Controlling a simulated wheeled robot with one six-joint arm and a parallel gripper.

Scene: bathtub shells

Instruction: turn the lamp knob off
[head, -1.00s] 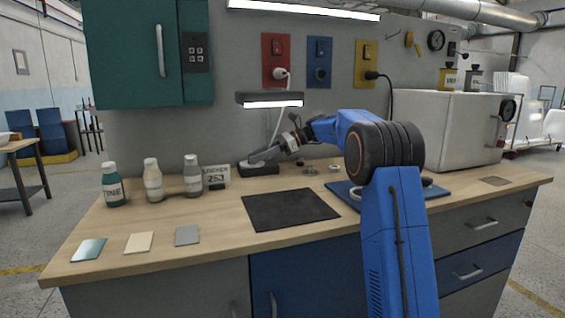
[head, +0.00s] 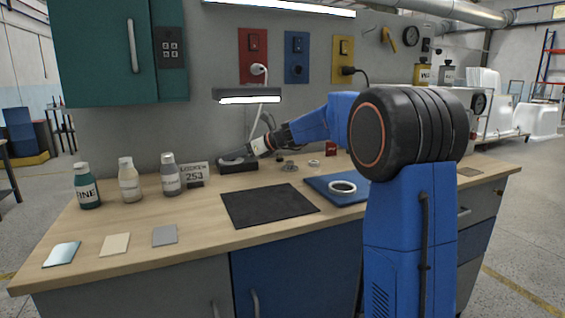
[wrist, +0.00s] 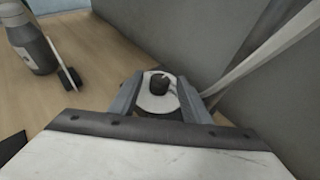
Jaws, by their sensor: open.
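The desk lamp has a dark head (head: 247,96) with a bright white underside, so it is lit. Its pale stem runs down to a dark base (head: 236,166) at the back of the bench. In the wrist view, the small black lamp knob (wrist: 159,84) stands on a pale round plate (wrist: 152,103). My gripper (wrist: 158,80) is open, with one finger on each side of the knob and plate. Whether the fingers touch the knob cannot be told. In the head view, my gripper (head: 250,151) is at the lamp base and hides part of it.
Several bottles (head: 130,182) and a number sign (head: 194,173) stand left of the lamp. A black mat (head: 268,206) lies in front, and a blue board (head: 325,187) to the right. The grey wall (wrist: 175,30) is close behind my gripper.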

